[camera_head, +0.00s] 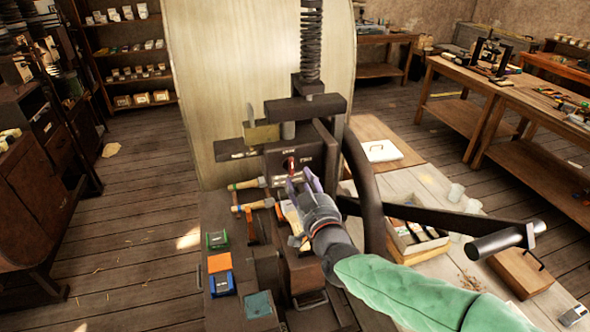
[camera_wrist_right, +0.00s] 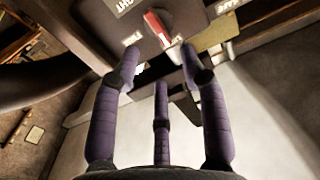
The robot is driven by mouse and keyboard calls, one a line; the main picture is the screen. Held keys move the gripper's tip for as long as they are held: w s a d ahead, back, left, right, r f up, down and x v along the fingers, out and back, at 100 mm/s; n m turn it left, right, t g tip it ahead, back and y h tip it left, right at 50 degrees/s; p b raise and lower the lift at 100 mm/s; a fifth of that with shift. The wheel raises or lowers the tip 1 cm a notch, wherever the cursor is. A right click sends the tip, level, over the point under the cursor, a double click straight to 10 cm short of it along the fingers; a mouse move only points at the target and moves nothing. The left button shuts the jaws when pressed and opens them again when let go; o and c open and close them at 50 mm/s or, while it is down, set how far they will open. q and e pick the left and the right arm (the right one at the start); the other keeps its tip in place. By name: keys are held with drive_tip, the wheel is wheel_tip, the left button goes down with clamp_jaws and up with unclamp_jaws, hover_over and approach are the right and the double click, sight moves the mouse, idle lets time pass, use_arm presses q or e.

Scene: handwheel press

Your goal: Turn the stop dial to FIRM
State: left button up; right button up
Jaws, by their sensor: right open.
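The stop dial (camera_head: 291,164) is a small red pointer on the dark front plate of the press (camera_head: 318,156). In the right wrist view the red dial (camera_wrist_right: 157,28) is just beyond the fingertips, with pale labels around it, one partly cut off and upside down. I cannot read which label it points to. My right gripper (camera_head: 302,184) is open, with purple-grey fingers, just below and in front of the dial. In the right wrist view its three fingers (camera_wrist_right: 160,70) are spread and hold nothing. They look apart from the dial. My left gripper is not in view.
A dark curved wheel rim and bar with a cylindrical handle (camera_head: 506,240) reach out to the right of the press. Coloured boxes (camera_head: 220,285) lie in front. A bench with a white pad (camera_head: 382,151) is behind right.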

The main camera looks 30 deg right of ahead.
sight(294, 166)
drive_tip(key=x, duration=0.6)
drive_tip(key=shift+w, duration=0.25)
clamp_jaws()
